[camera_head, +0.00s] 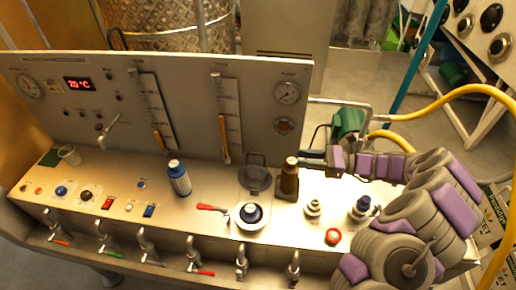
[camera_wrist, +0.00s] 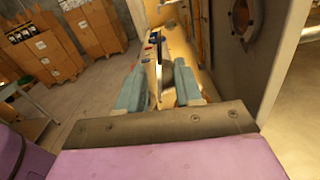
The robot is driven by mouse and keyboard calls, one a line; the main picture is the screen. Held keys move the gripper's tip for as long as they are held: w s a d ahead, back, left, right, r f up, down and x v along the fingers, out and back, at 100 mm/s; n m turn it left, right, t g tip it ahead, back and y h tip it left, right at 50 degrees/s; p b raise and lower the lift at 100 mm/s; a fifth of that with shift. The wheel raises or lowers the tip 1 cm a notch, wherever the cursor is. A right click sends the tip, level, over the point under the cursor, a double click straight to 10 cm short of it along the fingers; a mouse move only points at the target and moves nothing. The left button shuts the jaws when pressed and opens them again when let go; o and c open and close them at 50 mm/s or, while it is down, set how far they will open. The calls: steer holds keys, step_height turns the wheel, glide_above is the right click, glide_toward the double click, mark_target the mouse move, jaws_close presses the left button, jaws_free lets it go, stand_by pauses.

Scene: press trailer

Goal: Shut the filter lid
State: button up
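A dark round fitting with a raised, handle-like top piece (camera_head: 256,168) stands on the steel counter; it looks like the filter with its lid tilted up, but I cannot tell for sure. A brown cylinder (camera_head: 289,180) stands just right of it. My gripper (camera_head: 303,162) comes in from the right at the cylinder's upper end, beside the raised piece. In the wrist view my two teal fingers (camera_wrist: 160,90) are apart. A thin pale upright edge (camera_wrist: 159,82) shows between them, with no clear contact. The fingertips are hard to make out in the head view.
The steel counter (camera_head: 120,180) carries a blue-and-white cylinder (camera_head: 180,178), a white round fitting with a dark knob (camera_head: 250,213), and a red button (camera_head: 333,237). An upright gauge panel (camera_head: 190,105) stands behind. Several taps line the front edge. Cardboard boxes (camera_wrist: 95,30) show in the wrist view.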

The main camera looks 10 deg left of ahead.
mark_target(250, 154)
steer(key=a, duration=0.5)
steer(key=a+b, duration=0.1)
steer(key=a, duration=0.5)
steer(key=s+a, duration=0.1)
steer(key=a, duration=0.5)
steer(key=shift+a+b, duration=0.2)
steer(key=shift+b, duration=0.2)
steer(key=shift+s, duration=0.1)
jaws_close()
steer(key=shift+d, duration=0.1)
stand_by(0.4)
